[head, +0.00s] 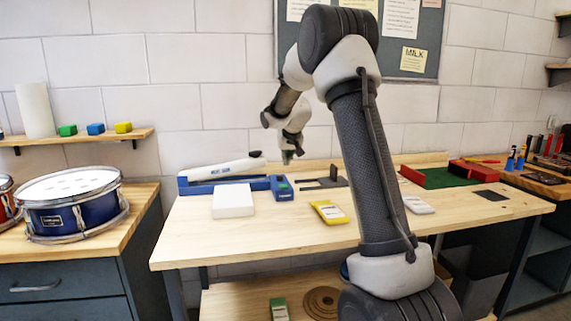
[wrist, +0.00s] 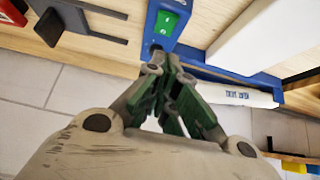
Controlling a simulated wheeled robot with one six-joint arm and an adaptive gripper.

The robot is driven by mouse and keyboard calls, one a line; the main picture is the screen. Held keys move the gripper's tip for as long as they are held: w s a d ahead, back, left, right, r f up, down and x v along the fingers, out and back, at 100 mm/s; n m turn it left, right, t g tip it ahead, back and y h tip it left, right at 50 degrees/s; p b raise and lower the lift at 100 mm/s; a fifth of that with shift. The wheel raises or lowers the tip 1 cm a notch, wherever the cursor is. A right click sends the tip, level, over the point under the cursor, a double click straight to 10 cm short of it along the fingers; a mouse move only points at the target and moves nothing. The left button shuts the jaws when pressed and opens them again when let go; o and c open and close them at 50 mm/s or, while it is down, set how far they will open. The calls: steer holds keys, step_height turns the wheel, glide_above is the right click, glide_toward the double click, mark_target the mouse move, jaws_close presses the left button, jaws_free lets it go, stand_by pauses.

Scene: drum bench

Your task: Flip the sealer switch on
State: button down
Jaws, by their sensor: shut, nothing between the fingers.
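The sealer (head: 225,185), blue with a long white arm (head: 222,166), lies along the back left of the bench. A blue switch box (head: 283,190) with a green rocker switch (head: 282,186) sits at its right end. In the wrist view the green switch (wrist: 167,22) shows white marks on its face; I cannot tell which way it is tilted. My gripper (head: 289,158) is shut and empty, above and behind the switch box in the head view. In the wrist view my gripper (wrist: 172,72) shows its fingertips near the end of the switch box, with the switch ahead of them. Contact is unclear.
A white block (head: 232,200) lies in front of the sealer. A dark slotted bracket (head: 323,182) stands right of the switch box. A yellow item (head: 328,212) and a white item (head: 418,204) lie farther right. The bench (head: 250,245) is clear along its front left.

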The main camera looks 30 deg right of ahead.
glide_above(283, 185)
steer(key=s, duration=0.3)
steer(key=f, duration=0.4)
steer(key=a+f, duration=0.1)
steer(key=f, duration=0.1)
steer(key=shift+w, duration=0.1)
step_height(283, 185, down, 2)
steer(key=shift+f, duration=1.05)
steer(key=shift+s+f, duration=0.3)
steer(key=shift+f, duration=0.15)
steer(key=shift+w, duration=0.1)
steer(key=shift+w+d+r, duration=0.15)
steer(key=shift+w+r, duration=0.2)
steer(key=shift+w, duration=0.25)
